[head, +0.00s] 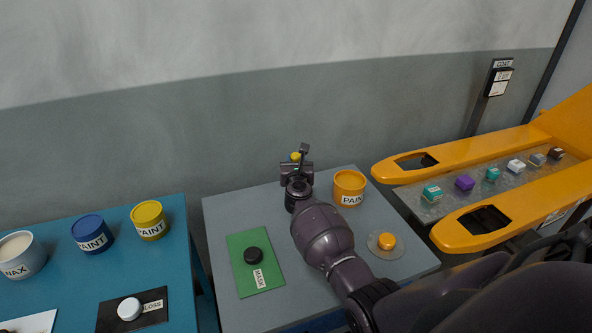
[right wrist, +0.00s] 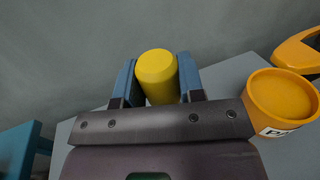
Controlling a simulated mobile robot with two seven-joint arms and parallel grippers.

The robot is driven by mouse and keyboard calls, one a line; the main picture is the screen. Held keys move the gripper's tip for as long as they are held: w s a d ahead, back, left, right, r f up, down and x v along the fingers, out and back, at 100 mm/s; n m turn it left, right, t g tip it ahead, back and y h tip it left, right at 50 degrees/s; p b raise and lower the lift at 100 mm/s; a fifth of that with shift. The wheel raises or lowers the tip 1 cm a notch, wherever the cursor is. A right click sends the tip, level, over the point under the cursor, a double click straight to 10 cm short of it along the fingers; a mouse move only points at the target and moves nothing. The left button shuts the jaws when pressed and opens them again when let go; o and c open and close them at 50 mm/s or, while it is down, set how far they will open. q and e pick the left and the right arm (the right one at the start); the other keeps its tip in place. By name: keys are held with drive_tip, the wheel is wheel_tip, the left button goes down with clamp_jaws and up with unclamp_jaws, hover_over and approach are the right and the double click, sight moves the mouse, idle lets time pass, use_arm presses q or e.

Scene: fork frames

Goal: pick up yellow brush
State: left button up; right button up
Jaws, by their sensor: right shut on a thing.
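The yellow brush (right wrist: 157,70) shows in the right wrist view as a yellow cylinder with a round end towards the camera. My right gripper (right wrist: 158,85) is shut on it, with one blue-grey finger on each side. In the head view a small yellow tip of the brush (head: 295,156) shows at my right gripper (head: 302,163), over the back of the grey table. The rest of the brush is hidden by the gripper. My left gripper is not in view.
An orange paint pot (head: 348,187) stands close to the right of my right gripper. A green mat (head: 240,276) with a black knob and an orange knob (head: 387,241) on a clear disc lie nearer on the grey table (head: 222,212). Yellow forks (head: 455,150) reach in at right.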

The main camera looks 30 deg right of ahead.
wheel_tip(320, 180, up, 5)
drive_tip(key=shift+f, duration=0.1)
wheel_tip(320, 180, up, 5)
drive_tip(key=shift+r, duration=0.1)
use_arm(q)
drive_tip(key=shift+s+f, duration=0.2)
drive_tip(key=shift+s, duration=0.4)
use_arm(e)
drive_tip(key=shift+r, duration=0.65)
